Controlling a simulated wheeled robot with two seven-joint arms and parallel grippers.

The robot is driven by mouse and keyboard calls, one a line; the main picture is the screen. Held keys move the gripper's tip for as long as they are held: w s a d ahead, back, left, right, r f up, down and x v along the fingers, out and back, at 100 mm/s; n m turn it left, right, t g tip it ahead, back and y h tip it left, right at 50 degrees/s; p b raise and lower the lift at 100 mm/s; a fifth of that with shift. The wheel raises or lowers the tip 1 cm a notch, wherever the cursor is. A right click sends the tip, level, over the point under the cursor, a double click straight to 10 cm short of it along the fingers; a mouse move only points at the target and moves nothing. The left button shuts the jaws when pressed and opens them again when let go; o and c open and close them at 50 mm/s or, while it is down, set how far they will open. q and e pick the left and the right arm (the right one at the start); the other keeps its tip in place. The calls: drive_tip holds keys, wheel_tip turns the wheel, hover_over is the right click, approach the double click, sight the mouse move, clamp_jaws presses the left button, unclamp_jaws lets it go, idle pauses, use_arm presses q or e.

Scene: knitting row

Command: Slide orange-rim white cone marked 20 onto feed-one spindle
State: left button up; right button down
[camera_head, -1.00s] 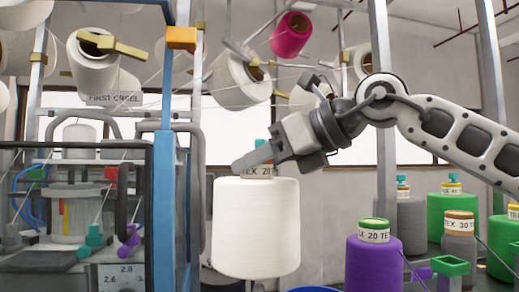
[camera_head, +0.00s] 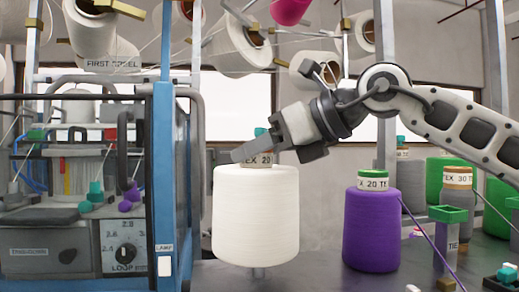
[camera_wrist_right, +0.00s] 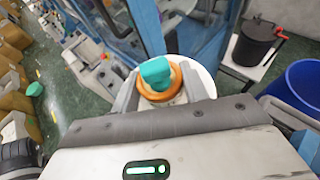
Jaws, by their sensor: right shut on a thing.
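The white cone (camera_head: 256,218) hangs upright in the middle of the head view, its label reading TEX 20. My right gripper (camera_head: 250,152) is shut on its narrow top from the right. In the right wrist view, the fingers (camera_wrist_right: 158,90) sit either side of the orange rim (camera_wrist_right: 174,86), with a teal knob (camera_wrist_right: 155,73) in its centre. My left gripper is out of view.
A purple cone (camera_head: 371,235) stands on the grey table right of the white one, with green and grey cones behind. A blue-framed machine (camera_head: 165,180) with a loop dial stands close on the left. Yarn cones hang overhead. A blue bin (camera_wrist_right: 303,85) shows in the wrist view.

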sight(273, 168)
drive_tip(key=shift+f+b, duration=0.95)
drive_tip(key=shift+f, duration=0.15)
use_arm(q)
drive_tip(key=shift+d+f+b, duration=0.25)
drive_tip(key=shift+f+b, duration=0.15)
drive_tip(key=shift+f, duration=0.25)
use_arm(e)
drive_tip(key=shift+f, duration=0.45)
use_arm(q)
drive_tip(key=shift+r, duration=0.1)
use_arm(e)
drive_tip(key=c, duration=0.7)
unclamp_jaws()
drive_tip(key=shift+o, duration=0.2)
drive_tip(key=shift+f, duration=0.25)
use_arm(q)
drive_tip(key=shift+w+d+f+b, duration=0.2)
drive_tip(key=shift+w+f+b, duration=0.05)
drive_tip(key=shift+b, duration=0.85)
use_arm(e)
drive_tip(key=v, duration=1.6)
drive_tip(key=shift+r, duration=0.15)
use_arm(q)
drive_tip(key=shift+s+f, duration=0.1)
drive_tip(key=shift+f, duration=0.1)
